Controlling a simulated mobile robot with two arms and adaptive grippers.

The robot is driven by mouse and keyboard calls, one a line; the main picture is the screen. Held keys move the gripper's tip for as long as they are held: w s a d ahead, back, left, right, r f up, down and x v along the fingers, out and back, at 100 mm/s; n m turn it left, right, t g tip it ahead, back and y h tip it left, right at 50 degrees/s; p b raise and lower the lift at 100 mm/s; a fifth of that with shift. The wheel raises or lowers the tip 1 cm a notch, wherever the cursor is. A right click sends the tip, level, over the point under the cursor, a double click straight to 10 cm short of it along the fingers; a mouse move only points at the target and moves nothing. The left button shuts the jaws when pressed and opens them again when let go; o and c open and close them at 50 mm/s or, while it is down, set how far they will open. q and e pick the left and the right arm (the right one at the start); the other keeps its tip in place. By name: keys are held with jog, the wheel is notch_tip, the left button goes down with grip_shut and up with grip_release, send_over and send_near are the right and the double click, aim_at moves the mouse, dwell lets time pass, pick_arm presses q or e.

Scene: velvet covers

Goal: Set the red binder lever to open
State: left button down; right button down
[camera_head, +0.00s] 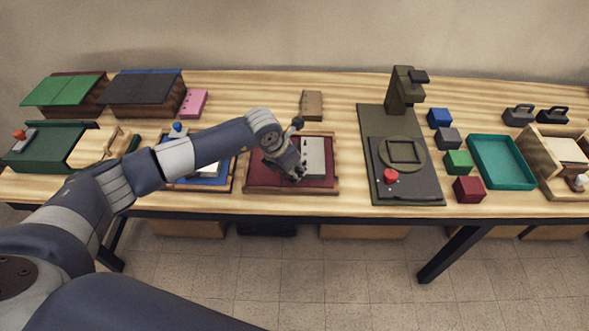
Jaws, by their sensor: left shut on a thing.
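The red binder (262,185) lies in a wooden tray at the middle of the table, with a pale plate (313,158) on its right part. My left arm reaches in from the left. My left gripper (296,176) is low over the binder, just left of the plate. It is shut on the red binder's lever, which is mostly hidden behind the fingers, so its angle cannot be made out. My right gripper is not in view.
A blue binder (222,181) with a blue knob (178,128) lies partly behind my left arm. A dark press-like device (380,120) with a red button (390,176) stands right of the red binder. A teal tray (502,184) and several coloured blocks lie further right.

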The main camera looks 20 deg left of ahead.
pick_arm(q)
jog(key=shift+a+f+b, duration=0.1)
jog(key=shift+f+b, duration=0.05)
jog(key=shift+b, duration=0.35)
jog(key=shift+a+h+b, duration=0.15)
jog(key=shift+h+b, duration=0.35)
jog(key=shift+r, duration=0.25)
jog(key=c, duration=1.5)
grip_release()
jog(key=shift+c, duration=0.2)
jog(key=shift+s, duration=0.1)
jog(key=v, duration=1.2)
jog(key=shift+s, duration=0.15)
jog(key=shift+f, duration=0.1)
